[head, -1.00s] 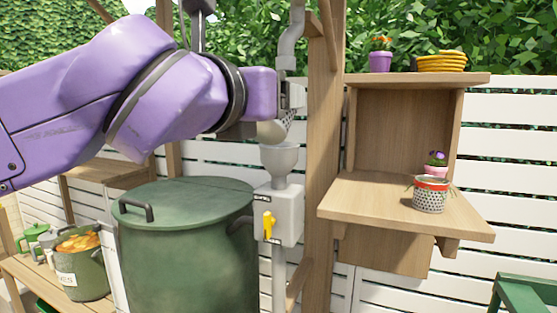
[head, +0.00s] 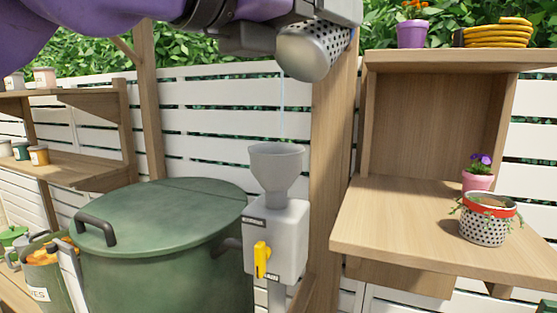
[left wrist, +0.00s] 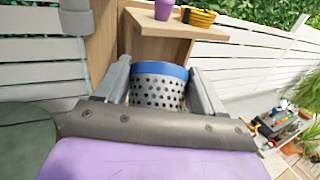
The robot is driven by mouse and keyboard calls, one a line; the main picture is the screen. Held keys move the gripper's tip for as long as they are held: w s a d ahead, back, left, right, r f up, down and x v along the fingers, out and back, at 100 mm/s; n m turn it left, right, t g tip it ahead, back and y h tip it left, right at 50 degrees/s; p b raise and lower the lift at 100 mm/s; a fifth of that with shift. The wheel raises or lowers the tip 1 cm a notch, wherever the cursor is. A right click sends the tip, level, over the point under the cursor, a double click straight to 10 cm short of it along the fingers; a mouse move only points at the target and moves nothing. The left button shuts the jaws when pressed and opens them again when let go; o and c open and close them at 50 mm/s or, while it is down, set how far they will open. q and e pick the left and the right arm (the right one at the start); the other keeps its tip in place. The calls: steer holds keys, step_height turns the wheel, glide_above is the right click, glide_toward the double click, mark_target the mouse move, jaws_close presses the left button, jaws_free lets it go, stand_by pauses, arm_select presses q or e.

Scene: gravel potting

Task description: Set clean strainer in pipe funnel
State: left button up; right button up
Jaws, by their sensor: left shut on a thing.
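My left gripper (head: 338,14) is shut on a grey perforated strainer (head: 308,52). In the left wrist view the strainer (left wrist: 158,92) sits between the two fingers and has a blue rim. In the head view it is tilted on its side, its rounded closed end toward the lower left. It hangs well above and slightly right of the grey pipe funnel (head: 276,165), clear of it. The funnel's inside is mostly hidden. A second perforated strainer with a red rim (head: 485,228) stands upright on the wooden shelf, with greenery around its rim. My right gripper is not in view.
The funnel sits on a grey box with a yellow lever (head: 262,260). A thin bluish vertical line, perhaps water, runs down to the funnel. A green lidded barrel (head: 165,235) stands left; a wooden post and shelf (head: 400,215) stand right.

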arm_select(q)
steer(key=w+a+f, duration=0.1)
steer(key=w+f, duration=0.3)
steer(key=w+a+f, duration=0.1)
steer(key=w+f, duration=0.3)
steer(key=w+a+f+p, duration=0.1)
steer(key=w+f, duration=0.3)
steer(key=shift+w+a+f, duration=0.1)
steer(key=shift+w+f, duration=0.25)
steer(key=shift+w, duration=0.15)
steer(key=shift+f, duration=0.15)
steer(key=o, duration=1.1)
steer(key=shift+o, duration=0.2)
